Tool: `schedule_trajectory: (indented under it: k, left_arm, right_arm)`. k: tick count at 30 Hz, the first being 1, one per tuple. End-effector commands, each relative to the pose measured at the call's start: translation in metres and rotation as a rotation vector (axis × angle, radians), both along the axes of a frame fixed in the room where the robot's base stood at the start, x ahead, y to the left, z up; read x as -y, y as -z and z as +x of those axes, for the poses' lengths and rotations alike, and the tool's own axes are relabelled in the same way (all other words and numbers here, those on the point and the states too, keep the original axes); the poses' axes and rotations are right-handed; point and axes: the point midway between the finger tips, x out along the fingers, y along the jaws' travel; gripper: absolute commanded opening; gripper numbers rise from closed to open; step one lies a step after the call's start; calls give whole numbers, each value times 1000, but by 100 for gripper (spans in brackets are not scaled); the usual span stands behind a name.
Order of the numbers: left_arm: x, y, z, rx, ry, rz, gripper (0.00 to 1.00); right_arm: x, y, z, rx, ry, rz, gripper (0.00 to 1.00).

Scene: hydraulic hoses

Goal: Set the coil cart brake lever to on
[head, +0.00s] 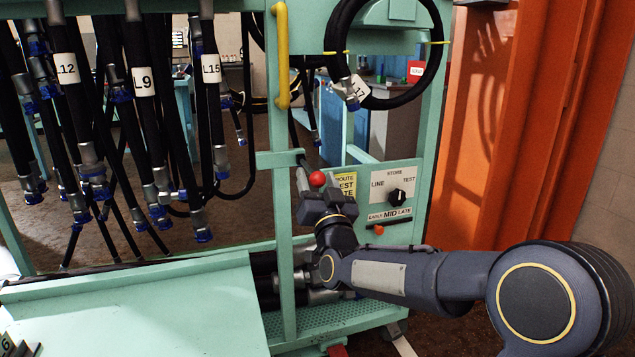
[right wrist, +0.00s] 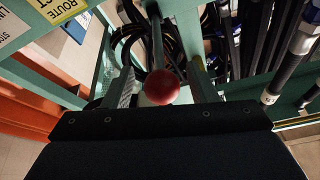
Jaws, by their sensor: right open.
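The coil cart (head: 288,225) is a pale green frame hung with hoses. A lever with a red ball knob (head: 317,179) stands at its upright, left of the control panel; I take this as the brake lever. My right gripper (head: 319,190) is open at the knob. In the right wrist view the red knob (right wrist: 162,87) sits between the two spread fingers (right wrist: 163,82), with a rod (right wrist: 157,42) running away behind it. I cannot tell whether either finger touches it. No on or off marking is legible. My left gripper is not in view.
A yellow handle (head: 282,55) is above. Labelled hoses (head: 143,82) hang at left, a coiled hose (head: 390,100) at upper right. An orange column (head: 530,120) stands right.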

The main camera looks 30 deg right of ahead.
Motion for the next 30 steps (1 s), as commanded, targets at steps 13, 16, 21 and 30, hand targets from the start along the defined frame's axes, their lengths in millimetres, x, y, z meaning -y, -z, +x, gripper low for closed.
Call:
schedule_trajectory:
  k: [13,16,21,30]
  left_arm:
    - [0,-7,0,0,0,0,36]
    - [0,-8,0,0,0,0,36]
    - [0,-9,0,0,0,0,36]
    - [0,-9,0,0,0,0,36]
  right_arm:
    - [-14,17,-44,0,0,0,52]
    - [-18,23,-57,0,0,0,52]
    - [-21,29,-68,0,0,0,52]
    - [-22,29,-69,0,0,0,52]
